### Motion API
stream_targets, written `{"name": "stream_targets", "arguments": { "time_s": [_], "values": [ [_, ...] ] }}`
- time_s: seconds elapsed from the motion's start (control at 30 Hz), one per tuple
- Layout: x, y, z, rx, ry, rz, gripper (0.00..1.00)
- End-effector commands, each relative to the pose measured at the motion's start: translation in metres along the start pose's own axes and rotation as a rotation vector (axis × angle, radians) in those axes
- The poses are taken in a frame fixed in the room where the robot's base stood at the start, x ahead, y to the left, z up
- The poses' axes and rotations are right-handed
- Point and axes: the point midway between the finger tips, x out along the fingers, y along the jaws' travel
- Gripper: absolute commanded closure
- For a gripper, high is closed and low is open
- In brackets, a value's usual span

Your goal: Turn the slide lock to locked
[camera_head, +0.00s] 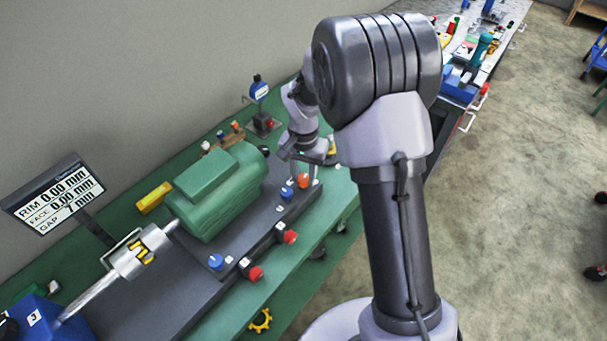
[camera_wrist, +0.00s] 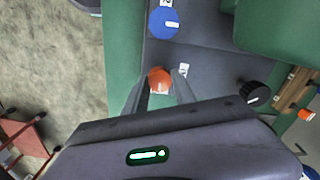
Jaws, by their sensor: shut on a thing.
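My gripper (camera_wrist: 160,88) is shut on an orange-red knob (camera_wrist: 159,75), with one finger on either side of it. The knob's top carries a pale pointer mark, partly visible. In the head view my gripper (camera_head: 303,168) reaches down to the same orange-red knob (camera_head: 303,181) at the far end of the dark base plate. A blue knob (camera_wrist: 164,22) with a white pointer line is beside it in the wrist view. A black ribbed knob (camera_wrist: 255,93) is to the right. I cannot read which knob is labelled slide lock.
A green motor (camera_head: 220,185) stands on the dark base plate (camera_head: 165,305), left of my gripper. Two red knobs (camera_head: 290,237) (camera_head: 256,274) stick out along the plate's front edge. A dial indicator stand (camera_head: 262,122) is behind. A display (camera_head: 55,195) shows readings.

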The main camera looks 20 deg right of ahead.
Motion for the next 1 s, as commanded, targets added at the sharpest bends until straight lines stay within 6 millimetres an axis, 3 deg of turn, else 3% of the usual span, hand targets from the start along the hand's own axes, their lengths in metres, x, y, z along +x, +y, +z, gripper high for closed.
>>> {"name": "stream_targets", "arguments": {
  "time_s": [0.3, 0.83, 0.87, 0.93, 1.0],
  "values": [
    [-0.0006, -0.0003, -0.0008, 0.102, 0.002, -0.001, 1.00],
    [-0.0009, -0.0003, -0.0007, 0.121, 0.002, -0.001, 1.00],
    [-0.0009, -0.0003, -0.0007, 0.121, 0.002, -0.001, 0.65],
    [-0.0008, -0.0002, -0.0006, 0.121, 0.002, -0.001, 0.51],
    [-0.0006, -0.0002, -0.0005, 0.121, 0.001, -0.001, 0.47]
  ]
}}
